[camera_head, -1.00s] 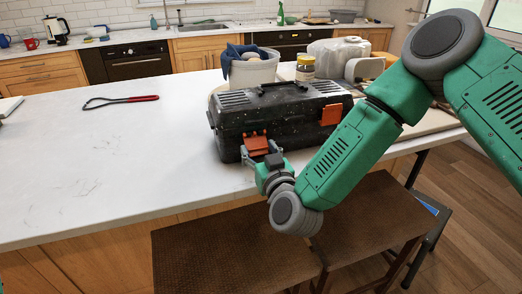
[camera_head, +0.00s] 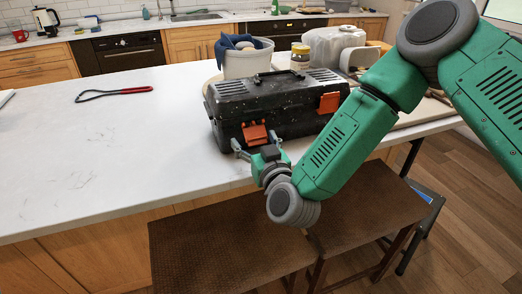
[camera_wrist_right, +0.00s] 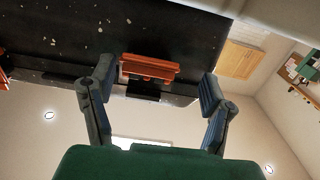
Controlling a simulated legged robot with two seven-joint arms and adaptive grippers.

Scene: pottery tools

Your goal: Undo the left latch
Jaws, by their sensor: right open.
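A black toolbox (camera_head: 285,105) with a white-speckled lid stands on the white counter. Its front has two orange latches, the left latch (camera_head: 255,134) and the right latch (camera_head: 329,102). The right latch lies flat against the front. The left latch looks tilted out from the front, but I cannot tell whether it is unhooked. My right gripper (camera_head: 257,146) is at the left latch, its fingers open on either side. In the right wrist view the left latch (camera_wrist_right: 150,68) sits between the open fingertips (camera_wrist_right: 157,85), with gaps on both sides. My left gripper is out of view.
A grey bucket (camera_head: 246,66) with a blue cloth, a jar (camera_head: 300,56) and a translucent container (camera_head: 332,46) stand behind the toolbox. A red-handled loop tool (camera_head: 115,93) lies at the left. Brown stools (camera_head: 225,245) stand below the counter edge.

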